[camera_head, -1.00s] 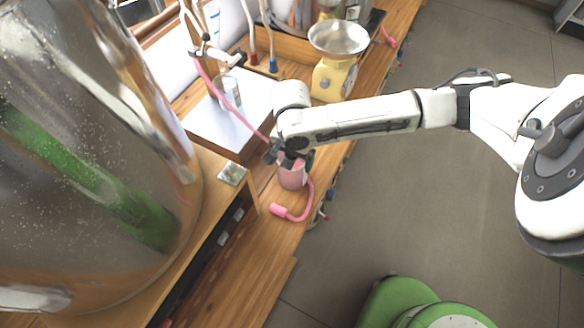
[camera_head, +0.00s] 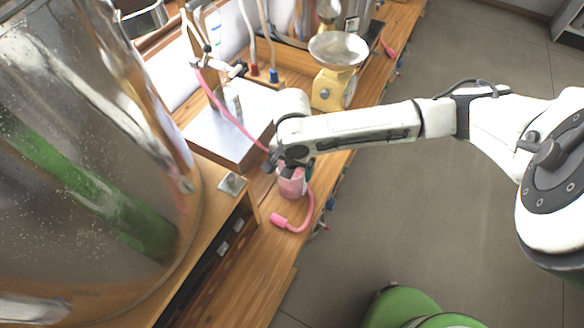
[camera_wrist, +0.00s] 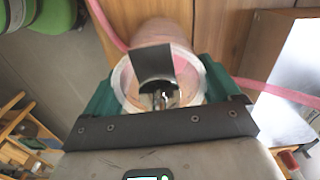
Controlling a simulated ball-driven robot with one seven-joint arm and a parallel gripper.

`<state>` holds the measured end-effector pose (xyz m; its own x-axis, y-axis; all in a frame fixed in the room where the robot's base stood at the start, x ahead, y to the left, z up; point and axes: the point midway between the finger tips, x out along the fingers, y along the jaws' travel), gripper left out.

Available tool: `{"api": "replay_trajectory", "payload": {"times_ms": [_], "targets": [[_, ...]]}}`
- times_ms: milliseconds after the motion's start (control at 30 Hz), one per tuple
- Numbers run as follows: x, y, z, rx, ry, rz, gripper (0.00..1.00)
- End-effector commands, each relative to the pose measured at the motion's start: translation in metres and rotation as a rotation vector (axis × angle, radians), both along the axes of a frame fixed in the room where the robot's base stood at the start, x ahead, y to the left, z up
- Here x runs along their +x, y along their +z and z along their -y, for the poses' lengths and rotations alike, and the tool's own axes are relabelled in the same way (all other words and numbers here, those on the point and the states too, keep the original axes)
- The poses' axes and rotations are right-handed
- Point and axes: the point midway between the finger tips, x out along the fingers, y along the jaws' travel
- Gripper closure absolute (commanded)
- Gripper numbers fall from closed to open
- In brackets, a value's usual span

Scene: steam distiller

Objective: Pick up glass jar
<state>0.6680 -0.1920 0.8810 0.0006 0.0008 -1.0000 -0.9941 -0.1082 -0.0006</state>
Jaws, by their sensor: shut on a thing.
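The glass jar (camera_head: 291,184) looks clear with a pinkish tint and is upright near the counter's front edge in the head view. My gripper (camera_head: 289,164) comes down on it from above and is shut on it. In the wrist view the jar's round open rim (camera_wrist: 127,84) lies between the two dark green fingers of my gripper (camera_wrist: 160,85). A dark plate covers part of the jar's mouth there. I cannot tell whether the jar's base touches the counter.
A pink hose (camera_head: 308,205) lies beside the jar, its end on the wooden counter (camera_head: 262,255). A metal-topped box (camera_head: 215,135) is behind left, a yellow scale (camera_head: 333,90) farther back. A large glass vessel (camera_head: 90,150) fills the left. Open floor lies right.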

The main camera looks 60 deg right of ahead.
Motion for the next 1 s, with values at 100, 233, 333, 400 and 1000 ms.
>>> {"api": "replay_trajectory", "payload": {"times_ms": [100,233,333,400,1000], "targets": [[0.0,0.008,0.0,-0.001,0.0,0.002,0.89],[0.001,0.019,0.0,-0.001,0.0,0.002,0.89],[-0.002,0.028,-0.001,0.001,0.0,0.002,0.89],[-0.008,0.034,-0.003,0.001,0.0,0.002,0.89],[-0.057,0.089,-0.021,0.001,-0.002,0.001,0.89]]}}
